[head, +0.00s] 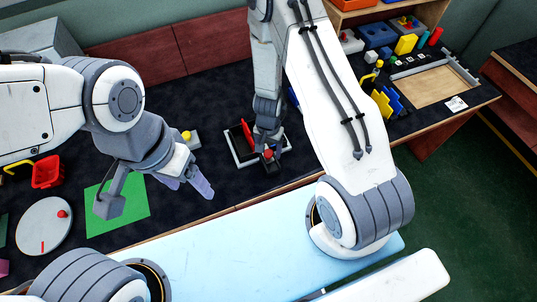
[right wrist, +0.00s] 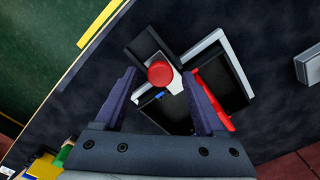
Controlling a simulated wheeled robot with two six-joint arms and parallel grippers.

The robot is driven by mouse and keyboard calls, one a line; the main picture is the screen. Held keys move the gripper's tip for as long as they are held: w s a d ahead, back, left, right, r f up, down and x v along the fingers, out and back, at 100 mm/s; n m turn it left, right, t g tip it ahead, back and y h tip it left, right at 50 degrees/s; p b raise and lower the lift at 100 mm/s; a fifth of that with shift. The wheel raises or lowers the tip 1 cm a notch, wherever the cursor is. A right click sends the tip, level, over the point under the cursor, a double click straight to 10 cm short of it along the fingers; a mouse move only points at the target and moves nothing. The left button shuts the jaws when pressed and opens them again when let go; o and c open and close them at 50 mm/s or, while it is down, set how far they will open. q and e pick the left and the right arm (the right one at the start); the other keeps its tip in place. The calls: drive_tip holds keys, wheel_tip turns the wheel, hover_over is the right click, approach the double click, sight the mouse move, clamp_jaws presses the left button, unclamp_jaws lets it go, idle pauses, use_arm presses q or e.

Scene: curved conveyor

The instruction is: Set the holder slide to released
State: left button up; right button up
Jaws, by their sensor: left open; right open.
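The holder (head: 232,152) is a black and white fixture on the dark bench top, with a red bar (head: 247,133) on it. Its slide carries a round red knob (head: 268,154). In the right wrist view the knob (right wrist: 161,73) sits on a light tab, with a small blue mark below it. My right gripper (head: 269,143) is open and points down at the holder. Its fingers (right wrist: 162,100) stand either side of the knob's line, apart from the knob in the picture. My left gripper (head: 188,186) is open and empty, left of the holder.
A green mat (head: 118,212), a white disc (head: 44,226) with a red knob and a red bin (head: 47,172) lie left. A yellow-knobbed block (head: 190,138) stands left of the holder. Coloured blocks and a wooden tray (head: 432,86) are at right. Dark bench top is free around the holder.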

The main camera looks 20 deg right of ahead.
drive_tip(key=shift+f, duration=0.2)
drive_tip(key=shift+c, duration=0.4)
clamp_jaws()
idle(1.0)
